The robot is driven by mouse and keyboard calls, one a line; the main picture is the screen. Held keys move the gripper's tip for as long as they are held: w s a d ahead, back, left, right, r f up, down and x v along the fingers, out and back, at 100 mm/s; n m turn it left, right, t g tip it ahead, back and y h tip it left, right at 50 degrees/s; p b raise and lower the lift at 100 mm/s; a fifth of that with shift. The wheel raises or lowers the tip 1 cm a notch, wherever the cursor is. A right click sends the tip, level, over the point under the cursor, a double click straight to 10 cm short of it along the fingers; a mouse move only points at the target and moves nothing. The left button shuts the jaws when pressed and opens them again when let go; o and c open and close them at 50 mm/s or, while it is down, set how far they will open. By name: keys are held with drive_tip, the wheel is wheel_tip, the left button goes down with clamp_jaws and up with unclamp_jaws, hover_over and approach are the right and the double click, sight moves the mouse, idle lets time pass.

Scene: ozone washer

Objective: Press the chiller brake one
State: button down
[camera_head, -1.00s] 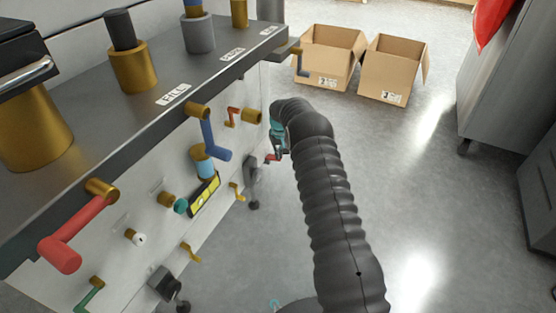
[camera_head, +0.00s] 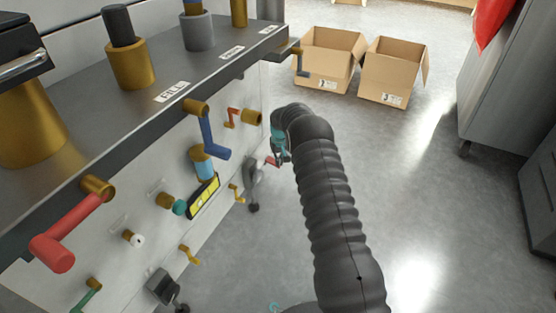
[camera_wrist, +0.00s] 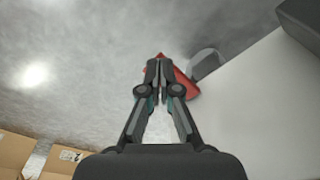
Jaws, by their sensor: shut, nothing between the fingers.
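A small red brake lever (camera_head: 271,161) shows at the grey caster (camera_head: 252,180), low at the far corner of the washer; I take it for the chiller brake, but no label shows there. The red piece also shows in the wrist view (camera_wrist: 187,86), beside a dark grey caster part (camera_wrist: 207,66). My gripper (camera_wrist: 160,61) is shut and empty. Its fingertips overlap the red piece's left edge in that view; I cannot tell whether they touch it. In the head view my gripper (camera_head: 280,155) is small, partly hidden by my arm, just right of the red lever.
The white washer panel (camera_head: 130,265) at left carries several protruding handles, including a red one (camera_head: 70,232) and a blue one (camera_head: 212,138). Two open cardboard boxes (camera_head: 325,75) stand behind my arm. A grey cabinet (camera_head: 505,80) is at right. The floor between is clear.

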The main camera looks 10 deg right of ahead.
drive_tip(key=shift+s+d+r, duration=0.1)
drive_tip(key=shift+s+r, duration=0.1)
drive_tip(key=shift+s, duration=0.35)
drive_tip(key=shift+s+d+r, duration=0.1)
drive_tip(key=shift+s+r, duration=0.1)
drive_tip(key=shift+s, duration=0.3)
drive_tip(key=shift+r, duration=0.15)
wheel_tip(320, 180, up, 7)
drive_tip(key=shift+s, duration=0.35)
drive_tip(key=shift+r, duration=0.1)
